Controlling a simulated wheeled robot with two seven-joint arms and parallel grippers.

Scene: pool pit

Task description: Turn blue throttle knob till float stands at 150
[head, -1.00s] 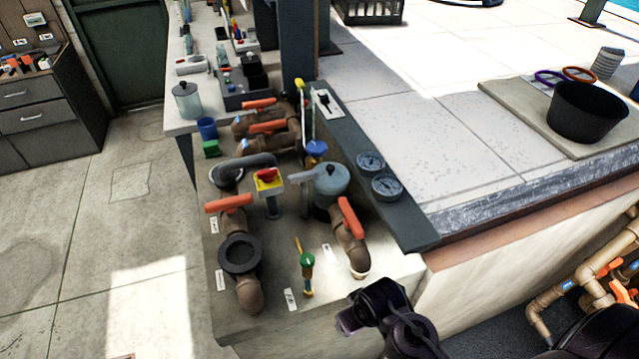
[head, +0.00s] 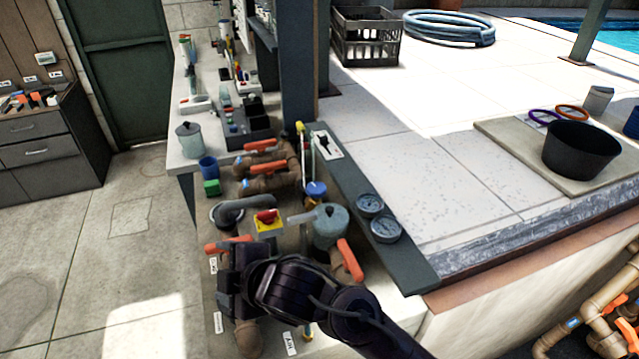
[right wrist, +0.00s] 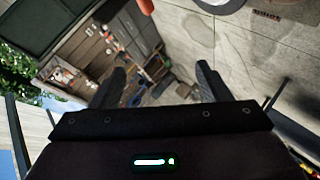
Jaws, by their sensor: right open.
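The blue throttle knob (head: 316,188) sits on the bench beside the grey-lidded pot (head: 331,226), below a slim upright tube with a yellow top (head: 300,130). The tube may be the flow meter; its float and scale are too small to read. My right gripper (head: 236,282) is over the front left of the bench, left of and nearer than the knob, and apart from it. In the right wrist view its two fingers (right wrist: 162,84) are spread with nothing between them. The knob is not recognisable in that view. My left gripper is not in view.
Orange-handled valves (head: 262,145) stand behind the pot, and another orange lever (head: 350,260) is at its right. A red-and-yellow switch (head: 267,222) stands between my gripper and the knob. Two gauges (head: 386,229) lie on the dark ledge. Open floor lies left.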

